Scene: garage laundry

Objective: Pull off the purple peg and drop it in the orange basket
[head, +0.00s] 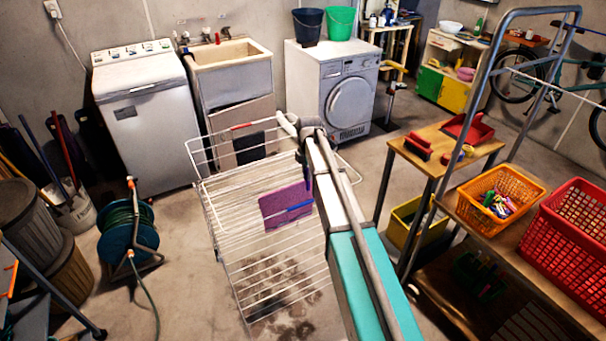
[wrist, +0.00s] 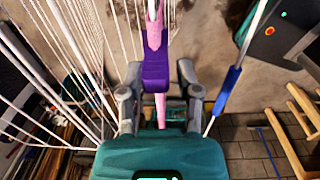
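In the wrist view the purple peg (wrist: 155,72) lies between the two fingers of my gripper (wrist: 159,75), with a pink strip above and below it. The fingers are apart, and small gaps seem to show on both sides of the peg. In the head view my arm hides the peg and most of my gripper, over the white drying rack (head: 268,283). A purple cloth (head: 281,206) hangs at the rack beside my arm. The orange basket (head: 480,212) stands on the wooden shelf at the right, with several coloured pegs inside.
A red crate (head: 570,235) stands right of the orange basket on a metal-framed shelf. A wooden bench (head: 440,150) holds red items. A blue sleeve (wrist: 228,88) is on a rod right of my gripper. A hose reel (head: 128,235) stands left of the rack.

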